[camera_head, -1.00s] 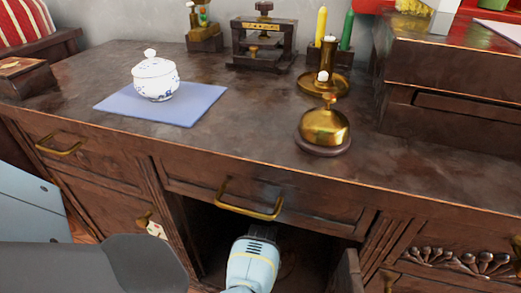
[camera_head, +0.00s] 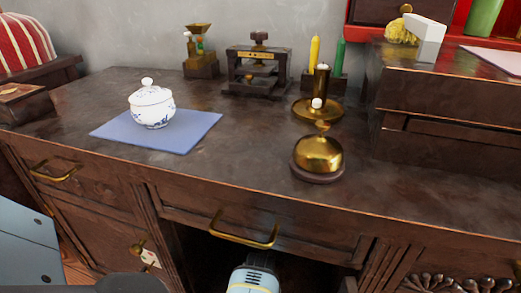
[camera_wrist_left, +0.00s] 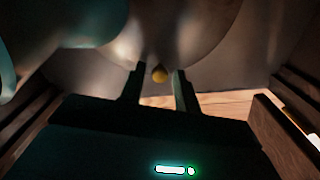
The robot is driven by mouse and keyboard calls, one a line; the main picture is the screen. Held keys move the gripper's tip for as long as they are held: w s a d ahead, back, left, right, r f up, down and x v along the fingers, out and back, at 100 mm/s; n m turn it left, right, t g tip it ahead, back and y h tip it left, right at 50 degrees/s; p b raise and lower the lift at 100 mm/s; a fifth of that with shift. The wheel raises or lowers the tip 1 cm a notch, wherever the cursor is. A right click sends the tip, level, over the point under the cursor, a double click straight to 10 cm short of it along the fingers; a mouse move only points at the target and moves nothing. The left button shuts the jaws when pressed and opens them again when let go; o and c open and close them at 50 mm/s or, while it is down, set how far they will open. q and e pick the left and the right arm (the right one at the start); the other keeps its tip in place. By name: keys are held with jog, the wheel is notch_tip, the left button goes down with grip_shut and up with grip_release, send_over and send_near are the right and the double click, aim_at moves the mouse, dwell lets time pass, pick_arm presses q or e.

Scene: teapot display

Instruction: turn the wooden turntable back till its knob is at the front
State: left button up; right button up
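The fingers stand apart, and I cannot tell whether either touches the knob. Large smooth rounded shapes (camera_wrist_left: 190,30) hang above and behind it, dim and cut off. A pale wooden surface (camera_wrist_left: 226,104) shows at right; I cannot tell whether it is the turntable. In the head view, my light-blue arm link (camera_head: 254,281) is at the cupboard opening, and the gripper is hidden. My right gripper is in neither view.
The dark cabinet (camera_head: 250,178) carries a lidded white pot (camera_head: 152,108) on a blue mat (camera_head: 198,128), a brass bell (camera_head: 318,155) and a candle holder. A brass drawer handle (camera_head: 243,232) juts out above the opening. Dark wooden walls (camera_wrist_left: 30,115) flank my left gripper.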

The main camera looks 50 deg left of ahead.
pick_arm(q)
jog(key=shift+o, duration=0.3)
jog(key=shift+r, duration=0.1)
jog(key=shift+r, duration=0.3)
notch_tip(320, 180, up, 7)
jog(key=p, duration=0.4)
